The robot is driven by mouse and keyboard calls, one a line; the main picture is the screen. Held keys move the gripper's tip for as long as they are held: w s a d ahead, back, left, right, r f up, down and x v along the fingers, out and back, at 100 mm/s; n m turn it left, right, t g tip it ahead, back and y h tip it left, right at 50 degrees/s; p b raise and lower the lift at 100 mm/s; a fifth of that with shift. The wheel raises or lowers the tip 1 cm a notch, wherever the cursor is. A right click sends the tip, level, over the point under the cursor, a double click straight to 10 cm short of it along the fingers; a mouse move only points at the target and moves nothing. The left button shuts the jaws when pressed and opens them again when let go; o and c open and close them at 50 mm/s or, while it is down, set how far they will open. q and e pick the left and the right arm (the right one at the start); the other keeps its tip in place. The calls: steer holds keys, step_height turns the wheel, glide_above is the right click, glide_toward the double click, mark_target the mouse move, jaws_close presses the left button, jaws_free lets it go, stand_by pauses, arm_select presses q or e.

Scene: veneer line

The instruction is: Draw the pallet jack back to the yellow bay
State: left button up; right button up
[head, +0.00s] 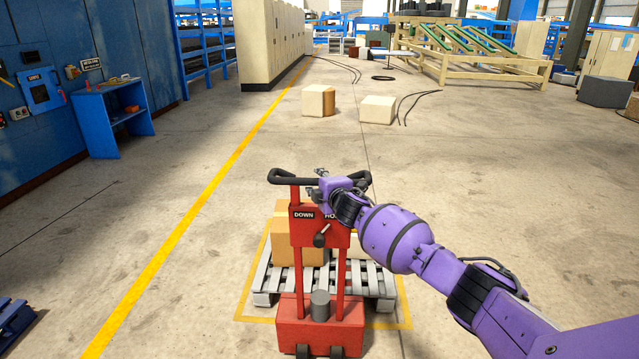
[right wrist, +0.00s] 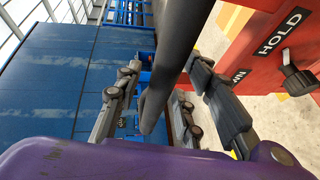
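The red pallet jack (head: 320,325) stands upright in the lower middle of the head view, with a black handlebar (head: 285,178) on top. Its panel reads DOWN and HOLD; the panel also shows in the right wrist view (right wrist: 265,50). Behind its mast is a grey pallet (head: 265,290) with cartons (head: 283,245) on it. A yellow outline (head: 243,300) on the floor surrounds the pallet; the jack's body overlaps its near line. My right gripper (head: 318,182) is open at the handlebar. In the right wrist view, the black bar (right wrist: 170,70) passes between the spread fingers with gaps beside it. My left gripper is out of view.
A long yellow floor line (head: 180,230) runs along the left. A blue wall (head: 40,130) and a small blue shelf (head: 115,125) stand left of it. Two boxes lie ahead, one tan (head: 318,101) and one pale (head: 377,109), near black cables. The floor right of the jack is clear.

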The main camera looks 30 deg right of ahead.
steer(key=shift+s, duration=0.1)
steer(key=shift+s+a, duration=0.1)
steer(key=shift+s, duration=0.1)
steer(key=v, duration=1.1)
steer(key=shift+s, duration=0.2)
steer(key=shift+r, duration=0.15)
